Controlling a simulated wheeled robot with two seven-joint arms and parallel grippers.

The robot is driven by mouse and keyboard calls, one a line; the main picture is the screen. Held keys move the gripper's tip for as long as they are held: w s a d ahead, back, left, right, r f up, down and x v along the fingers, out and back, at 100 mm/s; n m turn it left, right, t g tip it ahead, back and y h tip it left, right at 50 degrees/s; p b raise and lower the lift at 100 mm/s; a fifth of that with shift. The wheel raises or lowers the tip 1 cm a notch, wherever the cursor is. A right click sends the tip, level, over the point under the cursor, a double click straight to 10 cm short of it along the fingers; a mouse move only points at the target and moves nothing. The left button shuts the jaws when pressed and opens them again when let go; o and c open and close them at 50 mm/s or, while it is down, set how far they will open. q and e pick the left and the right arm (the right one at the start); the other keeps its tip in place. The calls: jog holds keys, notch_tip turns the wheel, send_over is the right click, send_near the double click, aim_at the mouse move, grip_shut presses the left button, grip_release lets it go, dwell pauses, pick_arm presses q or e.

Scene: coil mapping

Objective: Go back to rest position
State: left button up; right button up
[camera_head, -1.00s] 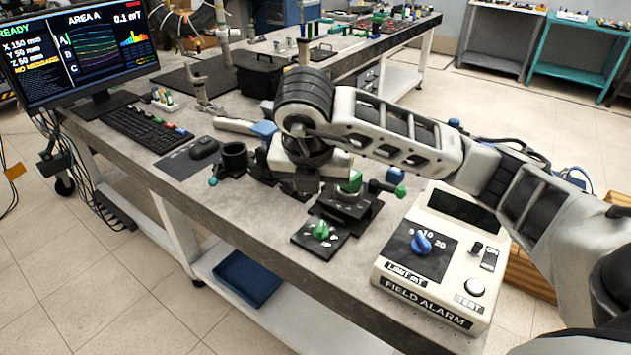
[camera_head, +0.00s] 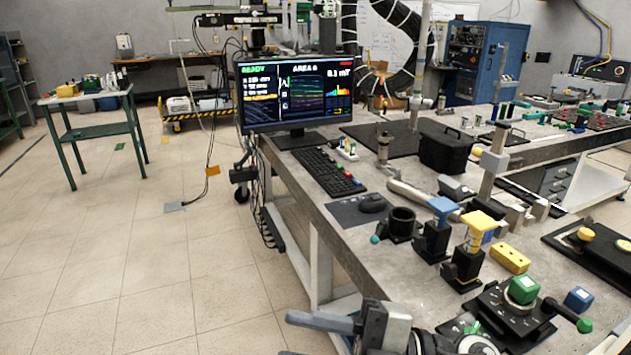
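My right gripper (camera_head: 290,335) is at the bottom edge, its arm coming in from the right and partly cut off. It points left, in front of the bench's near edge. Its two fingers look apart with nothing between them; the lower finger is mostly below the frame. My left gripper is not in view. The monitor (camera_head: 298,93) reads READY, AREA A and 0.1 mT. On the bench (camera_head: 340,237) stand a blue-topped fixture (camera_head: 437,230), a yellow-topped fixture (camera_head: 470,250) and a black stage with a green knob (camera_head: 522,290).
A keyboard (camera_head: 325,172), a mouse (camera_head: 372,203), a black cup (camera_head: 402,222), a yellow block (camera_head: 510,258) and a black box (camera_head: 445,147) are on the bench. Open tiled floor (camera_head: 140,240) lies to the left. A green table (camera_head: 90,98) stands farther back.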

jog(key=w+d+f+m+t+h, duration=0.3)
jog(key=d+f+m+t+h, duration=0.25)
jog(key=m+t, duration=0.35)
jog(key=w+d+f+m+t+h, duration=0.3)
jog(key=d+f+m+t+h, duration=0.25)
jog(key=m, duration=0.65)
jog(key=s+d+f+m+g+h, duration=0.2)
jog(key=s+f, duration=0.3)
jog(key=f, duration=0.3)
jog(key=s+d+f+m+g+h, duration=0.3)
jog(key=s+f+g+h, duration=0.1)
jog(key=f, duration=0.5)
jog(key=shift+s+f, duration=0.25)
jog(key=shift+s, duration=0.6)
